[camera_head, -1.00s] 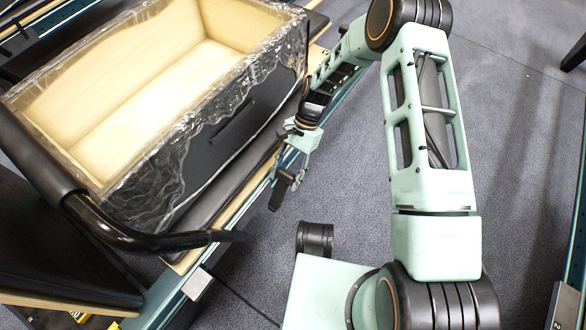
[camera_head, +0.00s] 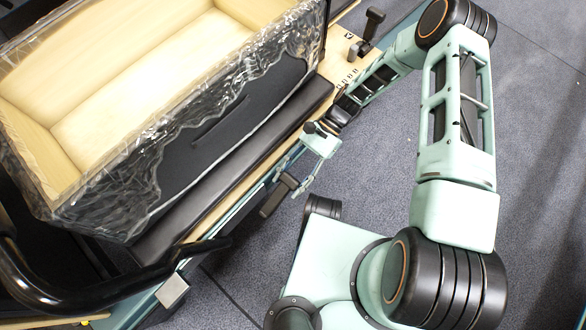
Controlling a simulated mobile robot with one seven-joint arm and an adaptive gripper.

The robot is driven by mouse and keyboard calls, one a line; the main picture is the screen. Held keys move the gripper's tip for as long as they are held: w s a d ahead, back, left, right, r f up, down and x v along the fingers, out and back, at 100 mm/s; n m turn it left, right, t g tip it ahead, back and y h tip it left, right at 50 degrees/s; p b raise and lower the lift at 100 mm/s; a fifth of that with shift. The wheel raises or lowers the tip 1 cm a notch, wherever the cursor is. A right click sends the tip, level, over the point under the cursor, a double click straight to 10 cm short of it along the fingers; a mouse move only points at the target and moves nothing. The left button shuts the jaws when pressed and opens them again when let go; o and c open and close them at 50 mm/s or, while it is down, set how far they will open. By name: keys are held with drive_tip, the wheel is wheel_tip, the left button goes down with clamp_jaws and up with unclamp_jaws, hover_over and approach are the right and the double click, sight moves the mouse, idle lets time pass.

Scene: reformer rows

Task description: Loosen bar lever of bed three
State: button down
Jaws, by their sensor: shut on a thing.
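My gripper (camera_head: 298,180) reaches down to the near side rail of the bed with the clear-wrapped box. Its thin pale fingers are shut at a small black lever (camera_head: 276,199), which hangs tilted beside the rail. I take it for the bar lever; no number for this bed is readable. The exact contact between fingers and lever is too small to see. The black curved bar (camera_head: 85,298) of the bed runs in from the left, its end near the rail, left of the lever.
An open wooden box (camera_head: 150,75) in clear wrap stands on the bed. A black upright handle (camera_head: 371,27) stands on the wooden end piece at the top. A pale metal block (camera_head: 172,291) sits on the rail. Grey carpet (camera_head: 385,165) lies open right of the rail.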

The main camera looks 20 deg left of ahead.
drive_tip(key=shift+f, duration=0.2)
idle(0.4)
drive_tip(key=c, duration=1.1)
unclamp_jaws()
drive_tip(key=shift+w, duration=0.1)
drive_tip(key=shift+v, duration=4)
drive_tip(key=shift+d, duration=0.15)
